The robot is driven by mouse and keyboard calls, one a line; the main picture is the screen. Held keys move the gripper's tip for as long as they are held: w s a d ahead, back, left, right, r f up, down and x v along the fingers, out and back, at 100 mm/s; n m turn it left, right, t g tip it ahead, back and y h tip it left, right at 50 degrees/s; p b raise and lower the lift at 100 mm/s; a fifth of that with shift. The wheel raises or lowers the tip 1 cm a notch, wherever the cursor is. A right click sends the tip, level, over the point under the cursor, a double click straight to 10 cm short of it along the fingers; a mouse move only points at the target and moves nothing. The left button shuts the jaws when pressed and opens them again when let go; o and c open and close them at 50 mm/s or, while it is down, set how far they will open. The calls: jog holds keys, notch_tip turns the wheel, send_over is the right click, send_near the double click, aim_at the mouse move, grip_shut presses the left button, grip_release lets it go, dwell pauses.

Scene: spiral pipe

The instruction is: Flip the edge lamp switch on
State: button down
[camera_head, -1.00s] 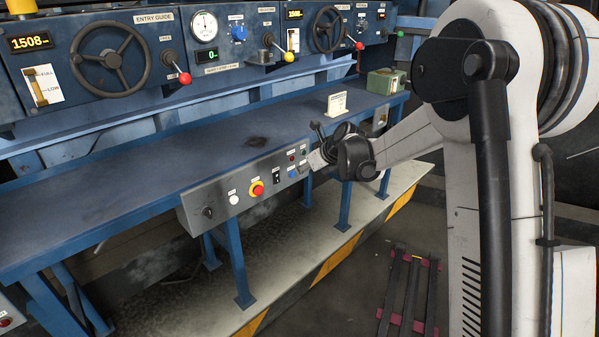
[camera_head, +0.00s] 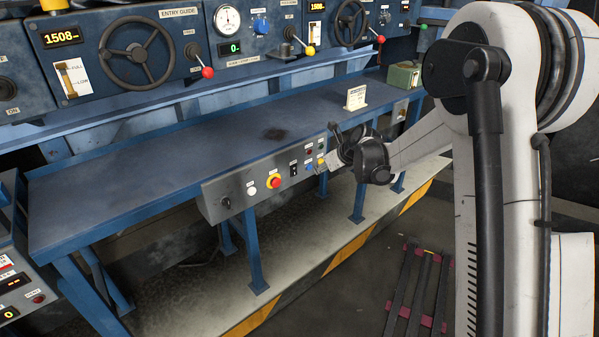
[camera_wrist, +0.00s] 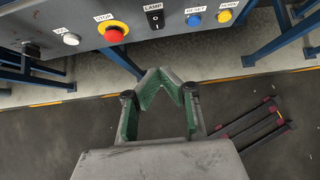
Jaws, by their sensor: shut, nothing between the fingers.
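The red stop button (camera_wrist: 112,32) on its yellow ring and a white button (camera_wrist: 71,39) lie left of the switch. A blue reset button (camera_wrist: 194,19) and a yellow button (camera_wrist: 225,16) lie right. A blue bench (camera_head: 150,185) carries the panel. A dark rack (camera_head: 418,290) lies on the floor.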

aim_at(294, 171)
jog(key=shift+f, duration=0.1)
jog(key=shift+w+a+r+x, duration=0.2)
jog(key=shift+w+r+x, duration=0.1)
jog(key=shift+x, duration=1.85)
jog(key=shift+w+a+r+x, duration=0.25)
jog(key=shift+r+x, duration=0.1)
jog(key=shift+x, duration=1.8)
jog(key=shift+w+a+r+x, duration=0.2)
jog(key=shift+w+r+x, duration=0.1)
jog(key=shift+x, duration=1.85)
